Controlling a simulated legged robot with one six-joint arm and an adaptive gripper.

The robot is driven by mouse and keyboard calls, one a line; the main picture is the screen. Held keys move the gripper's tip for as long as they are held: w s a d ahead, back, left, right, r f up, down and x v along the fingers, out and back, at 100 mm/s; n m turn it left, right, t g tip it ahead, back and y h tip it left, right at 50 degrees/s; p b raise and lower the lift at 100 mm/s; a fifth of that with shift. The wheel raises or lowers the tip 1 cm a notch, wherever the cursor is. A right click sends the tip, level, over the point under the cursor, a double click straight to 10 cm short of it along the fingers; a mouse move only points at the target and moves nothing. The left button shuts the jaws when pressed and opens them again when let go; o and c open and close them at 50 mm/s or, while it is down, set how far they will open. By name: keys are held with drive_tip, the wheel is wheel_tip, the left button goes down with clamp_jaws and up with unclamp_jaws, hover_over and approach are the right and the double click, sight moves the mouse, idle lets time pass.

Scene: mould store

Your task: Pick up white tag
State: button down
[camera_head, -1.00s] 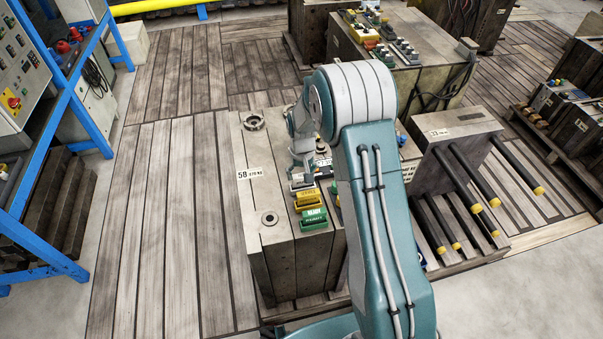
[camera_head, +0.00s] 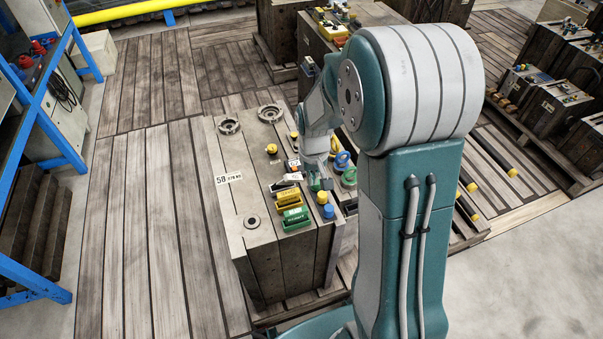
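A small white tag (camera_head: 292,176) lies on top of the front mould block (camera_head: 238,209), behind the black, yellow and green holders. My gripper (camera_head: 318,182) points down over the block's top, just right of the tag. It looks apart from the tag, but its height above the block is hard to judge. Its fingers are small and partly merge with the coloured items behind, so I cannot tell whether they are open or shut. My own arm hides the right part of the block.
A yellow holder (camera_head: 288,198) and a green holder (camera_head: 295,219) stand in front of the tag. A blue-topped item (camera_head: 328,212), blue rings (camera_head: 342,160) and a green ring (camera_head: 349,177) are close to the gripper. A blue rack (camera_head: 40,120) stands left. The plank floor (camera_head: 150,220) is clear.

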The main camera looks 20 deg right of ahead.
drive_tip(key=shift+s+d+r, duration=0.25)
drive_tip(key=shift+s, duration=0.35)
drive_tip(key=shift+c, duration=1.4)
unclamp_jaws()
drive_tip(key=shift+r, duration=0.1)
